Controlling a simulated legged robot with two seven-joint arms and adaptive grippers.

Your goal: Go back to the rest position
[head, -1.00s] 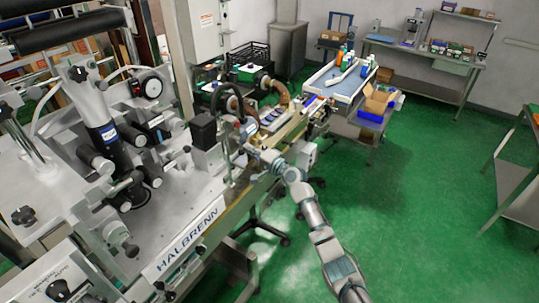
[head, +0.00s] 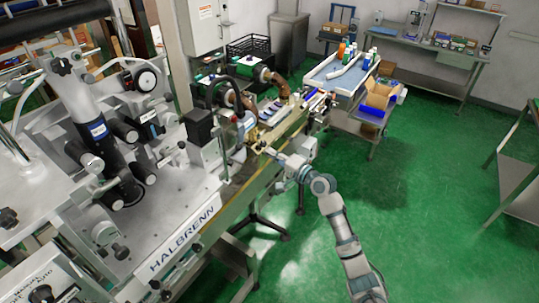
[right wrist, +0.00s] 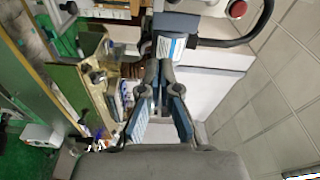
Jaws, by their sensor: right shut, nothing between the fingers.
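My right arm comes in from the bottom right in the head view. Its gripper (head: 268,151) is at the front edge of the sleeve applicator (head: 185,235), close to the rail beside the black column block. It is shut with nothing between the fingers. In the right wrist view the two fingers (right wrist: 161,82) come together in front of a pale machine housing with a white and blue label. Whether they touch the machine is unclear. My left gripper is in neither view.
A blue-topped table (head: 340,75) with bottles and an open cardboard box (head: 380,95) stands beyond the machine. A grey workbench (head: 425,55) stands along the back wall and another bench (head: 515,160) at the right edge. The green floor (head: 430,190) between them is clear.

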